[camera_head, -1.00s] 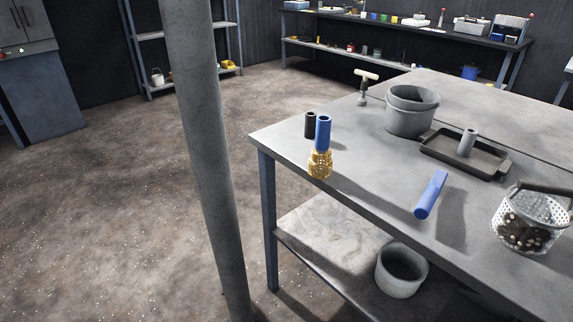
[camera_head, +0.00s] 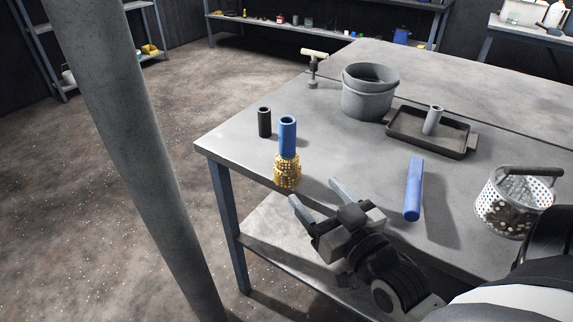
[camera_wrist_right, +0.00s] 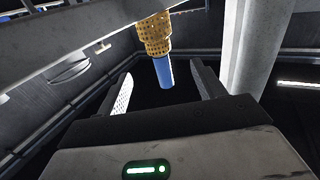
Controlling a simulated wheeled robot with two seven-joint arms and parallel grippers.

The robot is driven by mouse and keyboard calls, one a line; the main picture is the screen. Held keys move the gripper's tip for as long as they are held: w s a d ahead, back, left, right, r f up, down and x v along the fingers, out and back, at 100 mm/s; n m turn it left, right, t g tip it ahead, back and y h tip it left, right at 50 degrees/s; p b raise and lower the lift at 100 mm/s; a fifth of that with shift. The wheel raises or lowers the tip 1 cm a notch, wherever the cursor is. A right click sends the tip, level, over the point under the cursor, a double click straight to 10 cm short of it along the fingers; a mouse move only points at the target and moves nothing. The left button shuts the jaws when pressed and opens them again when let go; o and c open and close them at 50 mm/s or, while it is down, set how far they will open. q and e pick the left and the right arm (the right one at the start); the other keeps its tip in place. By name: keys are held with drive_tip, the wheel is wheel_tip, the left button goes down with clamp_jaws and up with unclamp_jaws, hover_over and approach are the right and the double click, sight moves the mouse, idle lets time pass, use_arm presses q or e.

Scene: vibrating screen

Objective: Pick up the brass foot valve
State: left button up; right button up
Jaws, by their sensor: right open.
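The brass foot valve (camera_head: 287,172) is a gold, perforated strainer body with a blue pipe (camera_head: 288,137) on top. It stands upright near the left front corner of the grey table. In the right wrist view the valve (camera_wrist_right: 154,36) appears upside down, beyond the fingertips and roughly between them. My right gripper (camera_head: 317,194) is open and empty, just right of the valve and in front of it, apart from it. Its two fingers also show in the right wrist view (camera_wrist_right: 159,82). My left gripper is not in view.
A black tube (camera_head: 264,122) stands behind the valve. A blue tube (camera_head: 413,188) lies to the right, near a perforated basket (camera_head: 492,208). A grey bucket (camera_head: 368,103) and a dark tray (camera_head: 458,150) are farther back. A thick post (camera_head: 133,150) stands left of the table.

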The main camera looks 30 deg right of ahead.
sight(293, 166)
drive_tip(key=w, duration=0.7)
drive_tip(key=shift+w+d, duration=0.1)
drive_tip(key=shift+d, duration=0.15)
drive_tip(key=shift+w+d+f+p, duration=0.1)
drive_tip(key=shift+w+d+p, duration=0.15)
drive_tip(key=shift+w, duration=1.1)
drive_tip(key=shift+w+d+f+p, duration=0.1)
drive_tip(key=shift+w+d+p, duration=0.1)
drive_tip(key=shift+w, duration=1.15)
drive_tip(key=shift+r, duration=0.15)
clamp_jaws()
